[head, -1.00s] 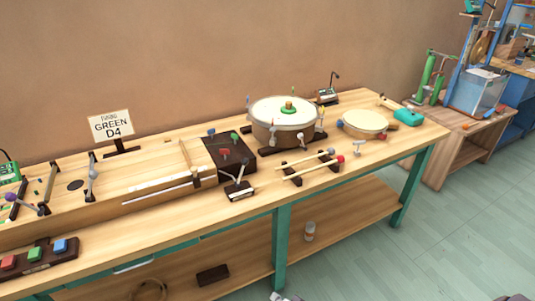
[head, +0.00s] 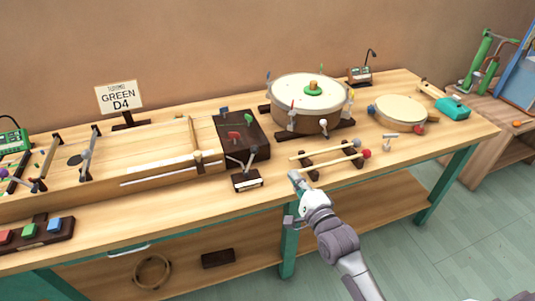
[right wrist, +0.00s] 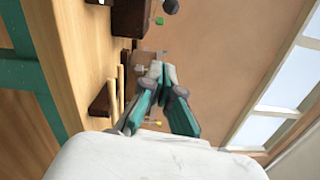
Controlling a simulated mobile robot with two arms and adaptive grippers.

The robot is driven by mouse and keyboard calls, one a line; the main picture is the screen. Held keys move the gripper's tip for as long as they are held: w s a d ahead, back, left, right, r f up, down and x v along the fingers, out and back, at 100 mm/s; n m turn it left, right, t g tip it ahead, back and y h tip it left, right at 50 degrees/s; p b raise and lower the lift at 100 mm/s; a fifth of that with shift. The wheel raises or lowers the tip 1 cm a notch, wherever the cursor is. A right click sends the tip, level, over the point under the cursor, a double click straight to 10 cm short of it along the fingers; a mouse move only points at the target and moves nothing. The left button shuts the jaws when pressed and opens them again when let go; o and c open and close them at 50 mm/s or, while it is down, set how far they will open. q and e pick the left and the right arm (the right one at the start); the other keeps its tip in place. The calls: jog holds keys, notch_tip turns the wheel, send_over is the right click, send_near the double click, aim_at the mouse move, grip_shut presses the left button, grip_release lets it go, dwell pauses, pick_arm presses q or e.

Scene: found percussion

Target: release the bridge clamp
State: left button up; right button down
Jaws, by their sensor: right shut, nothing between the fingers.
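The long wooden string box (head: 140,160) lies along the bench with a slim upright bridge (head: 194,138) across it. A small light block (head: 198,157) sits at the bridge's near end, on the box's front rail. A small dark block with a grey lever (head: 247,180) stands in front of the box's right end; I cannot tell which of these is the bridge clamp. My right gripper (head: 296,180) is shut and empty at the bench's front edge, right of the lever block and near the mallet ends. It also shows in the right wrist view (right wrist: 158,75). My left gripper is out of view.
Two mallets (head: 325,153) rest on dark supports just beyond my right gripper. A large drum (head: 308,118) and a smaller drum (head: 400,111) stand behind and to the right. A dark block with coloured levers (head: 258,145) sits at the box's right end. A GREEN D4 sign (head: 119,97) stands behind.

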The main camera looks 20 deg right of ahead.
aim_at(250, 161)
jog(key=w+a+p, duration=0.1)
jog(key=w+a, duration=0.3)
jog(key=w, duration=0.6)
jog(key=shift+w+a+r, duration=0.3)
jog(key=shift+w+a, duration=0.05)
